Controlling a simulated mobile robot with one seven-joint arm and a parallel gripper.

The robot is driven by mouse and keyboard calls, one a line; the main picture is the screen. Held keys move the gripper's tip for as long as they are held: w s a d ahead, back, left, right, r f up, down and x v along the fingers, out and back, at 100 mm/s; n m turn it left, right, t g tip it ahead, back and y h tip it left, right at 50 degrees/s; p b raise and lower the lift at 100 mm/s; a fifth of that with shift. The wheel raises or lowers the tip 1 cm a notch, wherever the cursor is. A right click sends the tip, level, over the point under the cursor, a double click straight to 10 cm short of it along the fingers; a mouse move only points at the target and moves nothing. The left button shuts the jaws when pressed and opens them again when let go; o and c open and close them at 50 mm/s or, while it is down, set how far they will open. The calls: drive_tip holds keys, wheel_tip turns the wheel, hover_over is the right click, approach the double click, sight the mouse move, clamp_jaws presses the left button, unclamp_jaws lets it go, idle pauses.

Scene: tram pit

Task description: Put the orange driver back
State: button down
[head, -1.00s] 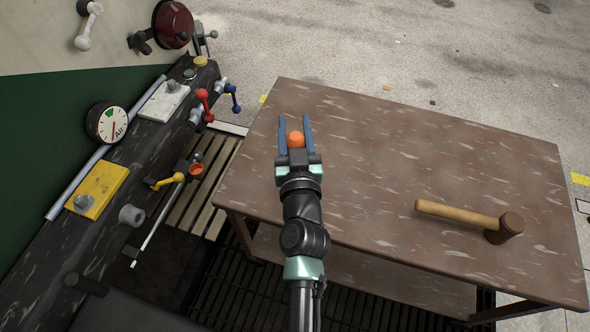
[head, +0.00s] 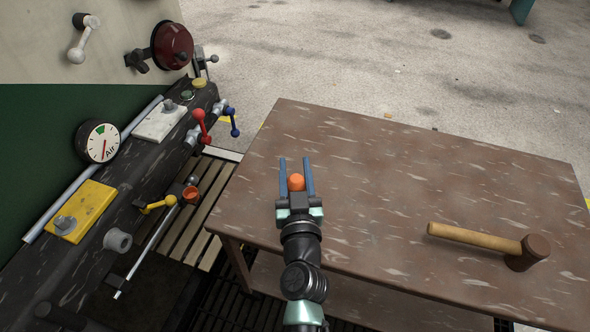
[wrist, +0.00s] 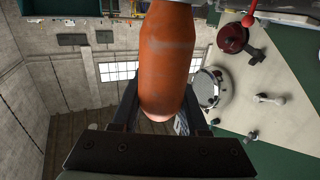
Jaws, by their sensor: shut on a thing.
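The orange driver (head: 296,183) is held between the two blue fingers of my gripper (head: 296,172), over the left part of the brown table in the head view. In the wrist view its worn orange handle (wrist: 166,60) fills the middle, with a dark finger of my gripper (wrist: 160,112) on each side. The handle's rounded end is near the palm, and its other end runs out of the top of the picture. The driver's shaft and tip are not visible.
The brown table (head: 400,190) carries a wooden mallet (head: 480,238) at its right. The dark console has red (head: 201,125), blue (head: 232,120) and yellow (head: 157,204) levers and an air gauge (head: 98,141). A slatted wooden platform (head: 195,230) lies between console and table.

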drive_tip(key=shift+f, duration=0.1)
drive_tip(key=shift+c, duration=2.2)
unclamp_jaws()
drive_tip(key=shift+f, duration=0.1)
drive_tip(key=s+d+r+b, duration=0.1)
drive_tip(key=s+b, duration=0.1)
drive_tip(key=s, duration=1.1)
drive_tip(key=shift+d, duration=0.2)
